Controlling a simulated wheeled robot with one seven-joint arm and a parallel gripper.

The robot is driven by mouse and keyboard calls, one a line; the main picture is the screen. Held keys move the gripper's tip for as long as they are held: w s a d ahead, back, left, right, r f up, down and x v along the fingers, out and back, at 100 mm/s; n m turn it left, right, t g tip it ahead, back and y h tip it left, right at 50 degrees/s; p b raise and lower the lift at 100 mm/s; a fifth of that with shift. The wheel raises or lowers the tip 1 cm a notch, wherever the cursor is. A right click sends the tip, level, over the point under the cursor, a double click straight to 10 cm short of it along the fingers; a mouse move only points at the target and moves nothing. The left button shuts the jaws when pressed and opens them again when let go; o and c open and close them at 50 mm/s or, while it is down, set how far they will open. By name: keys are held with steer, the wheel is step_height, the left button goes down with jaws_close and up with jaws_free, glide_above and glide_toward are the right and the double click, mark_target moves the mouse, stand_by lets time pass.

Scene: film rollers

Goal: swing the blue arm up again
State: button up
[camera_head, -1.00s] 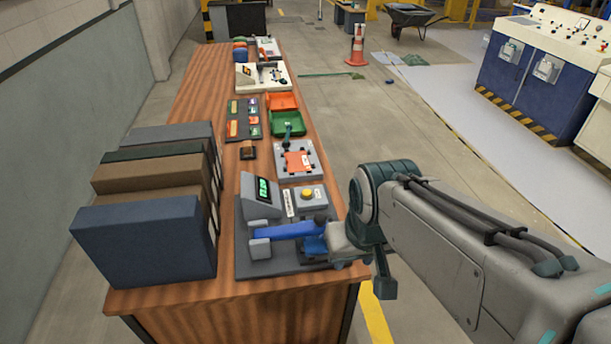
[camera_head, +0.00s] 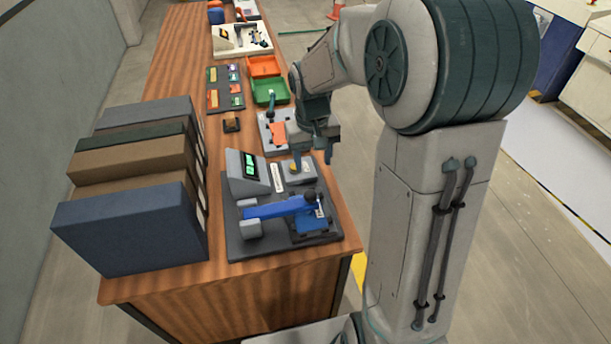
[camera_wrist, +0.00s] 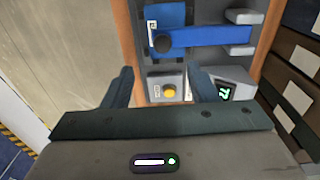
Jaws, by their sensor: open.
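The blue arm (camera_head: 275,207) lies about level across a grey base plate (camera_head: 243,247), with grey supports at its left end and a dark knob (camera_head: 310,196) at its right end. A blue block (camera_head: 318,222) is beside and below the knob end. The blue arm also shows in the wrist view (camera_wrist: 210,36), ahead of my fingers. My gripper (camera_head: 312,160) is open and empty over the yellow button's box, apart from the blue arm. In the wrist view, the yellow button (camera_wrist: 169,91) shows between the spread fingers (camera_wrist: 160,85).
A grey unit with a green display (camera_head: 249,165) stands behind the blue arm. A row of large binders (camera_head: 130,235) stands to the left. Farther back are a panel with an orange piece (camera_head: 278,133), a green tray (camera_head: 268,92) and an orange tray (camera_head: 263,66).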

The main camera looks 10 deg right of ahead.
mark_target(310, 192)
steer(key=f, duration=0.5)
steer(key=w+f+p, duration=0.1)
steer(key=f, duration=0.4)
steer(key=w+f, duration=0.1)
steer(key=f, duration=0.4)
steer(key=shift+w+d+f, duration=0.1)
steer(key=shift+w+f, duration=0.05)
steer(key=shift+f, duration=0.1)
steer(key=shift+c, duration=0.3)
